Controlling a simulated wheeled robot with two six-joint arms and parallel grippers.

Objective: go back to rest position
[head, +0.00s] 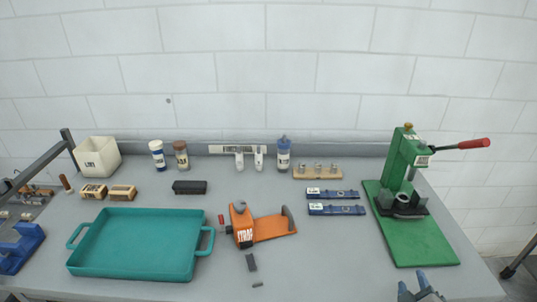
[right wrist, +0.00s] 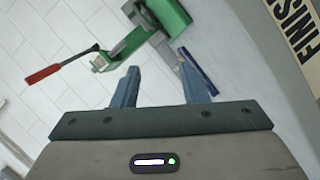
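My right gripper (head: 422,287) is at the bottom right of the head view, over the table's front edge, below the green press. In the right wrist view its two blue-grey fingers (right wrist: 163,84) stand apart with nothing between them, so it is open and empty.
The grey table (head: 330,260) holds a teal tray (head: 90,258), an orange strap tool (head: 270,227), blue cases (head: 335,209) and a green press (head: 425,240) with a red-tipped lever (head: 474,144). Bottles and a white bin (head: 97,156) line the back. The front right middle is clear.

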